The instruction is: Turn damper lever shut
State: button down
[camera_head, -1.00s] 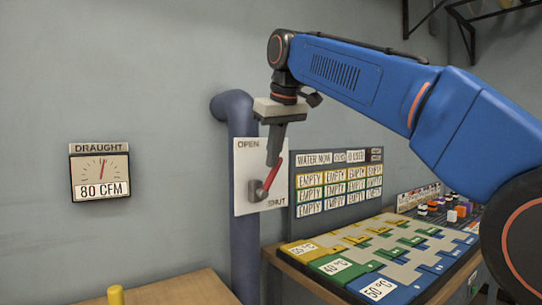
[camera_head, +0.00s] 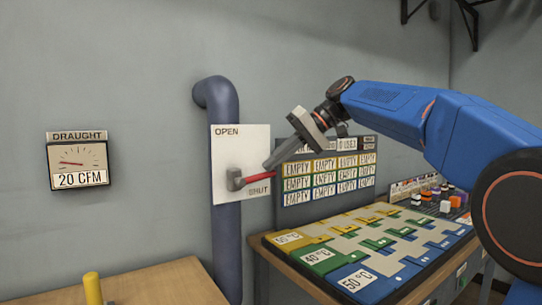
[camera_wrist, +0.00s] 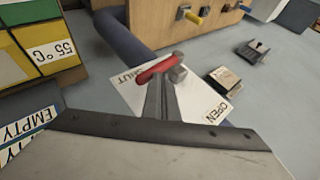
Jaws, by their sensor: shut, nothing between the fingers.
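The damper lever (camera_head: 262,176) has a red handle and a grey hub on a white plate marked OPEN at the top and SHUT at the lower right. The handle points right, nearly level, just above the SHUT mark. My gripper (camera_head: 268,167) is shut and empty, its tip at the outer end of the red handle, seemingly touching it from above. In the wrist view the red handle (camera_wrist: 158,69) lies across the tips of my gripper (camera_wrist: 161,80). The draught gauge (camera_head: 78,162) on the wall reads 20 CFM.
A blue duct pipe (camera_head: 228,245) runs behind the plate. A bench with a coloured slotted board (camera_head: 375,245) and an upright panel of EMPTY labels (camera_head: 325,180) stands to the right, close under my arm. A yellow post (camera_head: 92,288) rises at lower left.

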jog(key=shift+w+d+f, duration=0.2)
jog(key=shift+f, duration=0.5)
